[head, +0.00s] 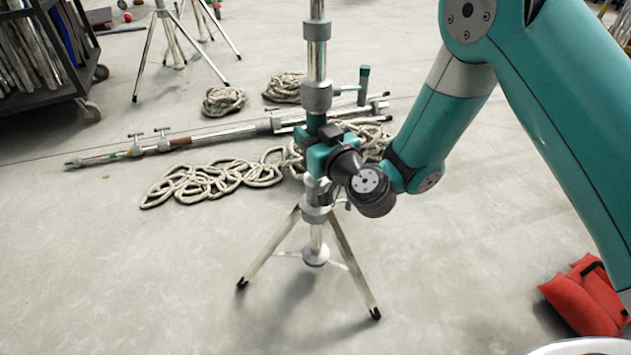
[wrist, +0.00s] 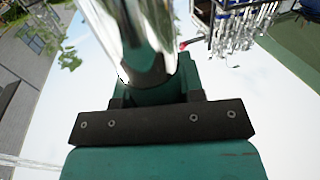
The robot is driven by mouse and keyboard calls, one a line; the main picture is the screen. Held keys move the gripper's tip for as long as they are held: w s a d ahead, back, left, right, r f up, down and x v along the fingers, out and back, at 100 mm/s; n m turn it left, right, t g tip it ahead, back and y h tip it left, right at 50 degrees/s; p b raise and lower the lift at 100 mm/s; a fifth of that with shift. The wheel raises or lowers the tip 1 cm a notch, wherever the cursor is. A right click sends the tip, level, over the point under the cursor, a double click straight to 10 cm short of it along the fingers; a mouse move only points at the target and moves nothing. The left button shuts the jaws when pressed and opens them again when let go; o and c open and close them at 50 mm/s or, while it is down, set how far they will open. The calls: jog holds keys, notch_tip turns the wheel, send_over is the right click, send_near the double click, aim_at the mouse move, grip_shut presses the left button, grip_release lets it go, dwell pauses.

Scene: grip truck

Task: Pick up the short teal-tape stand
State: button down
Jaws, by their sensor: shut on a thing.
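A silver stand (head: 318,66) with grey collars and spread legs stands upright in the middle of the head view. A teal band shows on its column just above my gripper. My gripper (head: 318,148) is shut around the column above the legs, reaching in from the right. In the wrist view the shiny column (wrist: 138,40) rises between the jaws (wrist: 165,97), with teal around its lower part. The column's top is cut off in the head view. I cannot tell whether the feet touch the floor.
Coiled rope (head: 215,182) and a long pole lie on the floor behind the stand. Other tripods (head: 165,45) stand at the back left, beside a dark wheeled rack (head: 45,110). Red bags (head: 585,300) lie at the lower right. The front left floor is clear.

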jog(key=shift+r, duration=0.25)
notch_tip(320, 180, up, 25)
jog(key=p, duration=2.5)
jog(key=shift+w+f, duration=0.1)
